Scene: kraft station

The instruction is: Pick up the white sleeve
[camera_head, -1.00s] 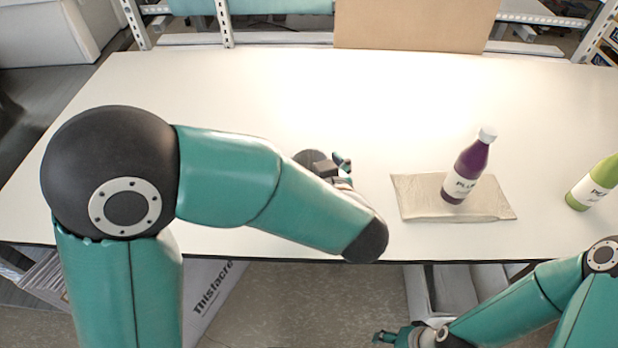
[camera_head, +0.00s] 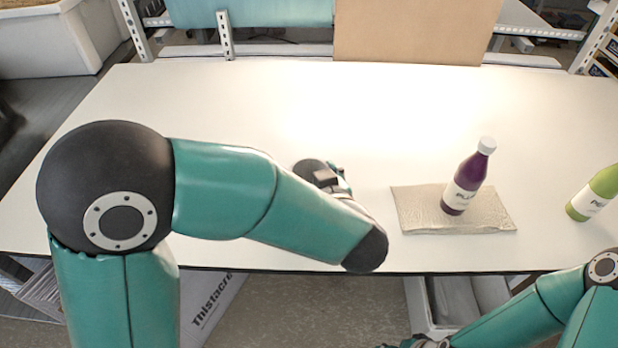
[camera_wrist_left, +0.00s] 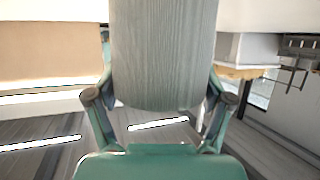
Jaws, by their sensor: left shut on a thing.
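My left gripper (camera_head: 338,176) is above the table's near half, partly hidden behind my left forearm. In the left wrist view, a pale grey-white, finely grained piece (camera_wrist_left: 163,55) with a rounded end, which looks like the white sleeve, fills the space between the fingers. The fingers press on its two sides, so the gripper is shut on it. In the head view I cannot make the sleeve out behind the arm. My right gripper (camera_head: 418,342) is cut off at the bottom edge, and its jaws cannot be read.
A purple bottle (camera_head: 466,180) with a white cap stands on a flat beige pad (camera_head: 420,205).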

